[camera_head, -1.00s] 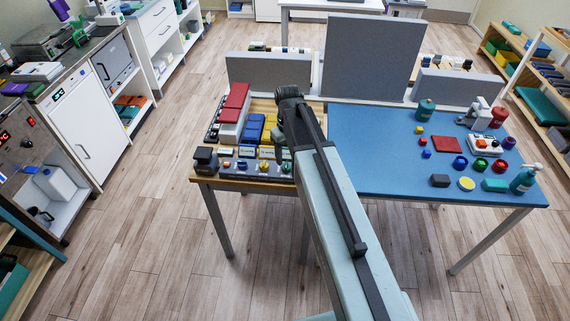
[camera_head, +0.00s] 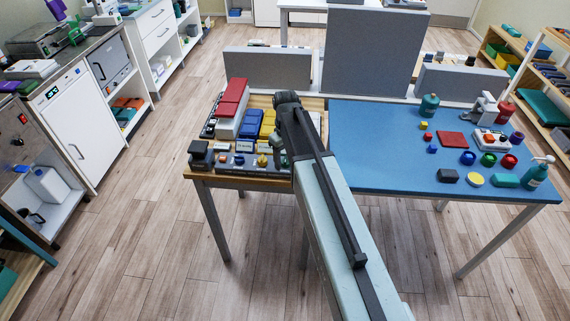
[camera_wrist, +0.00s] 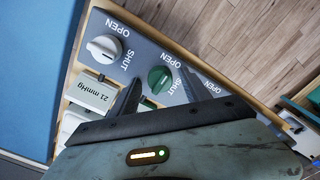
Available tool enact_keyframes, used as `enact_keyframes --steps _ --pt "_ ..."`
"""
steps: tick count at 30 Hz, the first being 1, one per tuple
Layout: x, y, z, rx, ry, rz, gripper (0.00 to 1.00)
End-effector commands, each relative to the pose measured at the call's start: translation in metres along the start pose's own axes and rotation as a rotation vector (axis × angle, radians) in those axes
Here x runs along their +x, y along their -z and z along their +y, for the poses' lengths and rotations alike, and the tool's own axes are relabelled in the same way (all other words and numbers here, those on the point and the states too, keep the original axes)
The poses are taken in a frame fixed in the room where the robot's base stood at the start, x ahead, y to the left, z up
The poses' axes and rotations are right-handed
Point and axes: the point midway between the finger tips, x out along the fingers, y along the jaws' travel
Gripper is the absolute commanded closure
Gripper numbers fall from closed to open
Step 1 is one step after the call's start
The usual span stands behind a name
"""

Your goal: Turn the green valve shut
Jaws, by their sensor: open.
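The green valve (camera_wrist: 160,79) is a round knob with a raised ridge on a grey panel (camera_wrist: 142,52) in the wrist view. White words OPEN and SHUT are printed near it. My gripper (camera_wrist: 157,96) is open and empty, with one dark finger to the left of the green knob and the other to its right. I cannot tell whether either finger touches it. In the head view my arm covers part of the panel, and the green valve cannot be told clearly there.
A white valve (camera_wrist: 104,48) with its own OPEN and SHUT words sits left of the green one. A display box reading 21 mmHg (camera_wrist: 92,92) is close by. In the head view a blue table (camera_head: 375,165) with small objects adjoins on the right. Grey screens (camera_head: 268,68) stand behind.

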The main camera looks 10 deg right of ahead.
Motion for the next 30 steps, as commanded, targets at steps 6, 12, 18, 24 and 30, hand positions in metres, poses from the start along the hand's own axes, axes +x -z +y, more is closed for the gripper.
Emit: enact_keyframes --steps 6,12,18,24,30 --pt "-0.0018 0.0001 -0.0004 0.0 0.0 0.0 0.67" --pt "-0.0017 0.0003 -0.0006 -0.001 0.0 0.0 1.0" --pt "-0.0017 0.0004 -0.0007 0.02 0.0 0.0 1.0" --pt "-0.0017 0.0005 -0.0009 0.109 -0.001 0.0 1.0" --pt "-0.0017 0.0011 -0.002 0.267 -0.001 0.0 1.0"
